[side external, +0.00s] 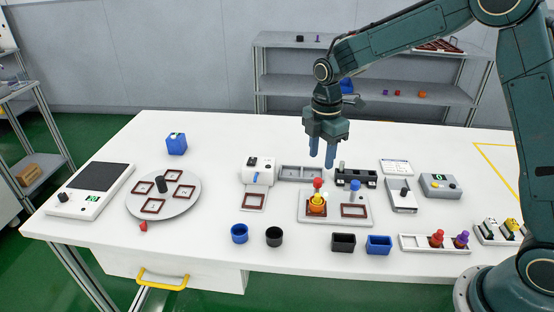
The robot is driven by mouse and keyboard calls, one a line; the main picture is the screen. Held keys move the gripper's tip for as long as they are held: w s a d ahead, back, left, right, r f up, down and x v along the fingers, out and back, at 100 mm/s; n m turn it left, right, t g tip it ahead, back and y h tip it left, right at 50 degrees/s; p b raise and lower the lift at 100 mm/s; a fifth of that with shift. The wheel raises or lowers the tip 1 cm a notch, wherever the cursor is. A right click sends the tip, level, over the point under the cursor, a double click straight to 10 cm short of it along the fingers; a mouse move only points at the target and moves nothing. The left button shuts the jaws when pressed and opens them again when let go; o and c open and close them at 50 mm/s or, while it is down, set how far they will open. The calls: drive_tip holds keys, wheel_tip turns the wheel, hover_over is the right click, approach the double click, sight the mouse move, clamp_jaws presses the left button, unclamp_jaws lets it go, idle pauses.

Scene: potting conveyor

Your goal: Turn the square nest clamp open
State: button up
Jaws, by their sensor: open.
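A pale fixture plate (335,219) lies near the middle of the table and carries two nests. The left nest holds an orange-yellow part (317,204), with a red knob (318,183) just behind it. The right nest (354,211) is a dark red square frame that looks empty, with a blue knob (355,187) behind it. I cannot tell which knob is the square nest clamp, or how either is turned. My gripper (321,160) is open and empty, pointing down above and behind the plate, apart from both knobs.
A grey tray (293,173) and a black block (350,177) stand behind the plate. A white device (258,171) is left, a grey switch box (402,197) right. Blue and black cups (274,236) and bins (343,243) stand in front. The table's back is mostly clear.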

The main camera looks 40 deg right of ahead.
sight(319, 179)
drive_tip(key=shift+f, duration=3.55)
clamp_jaws()
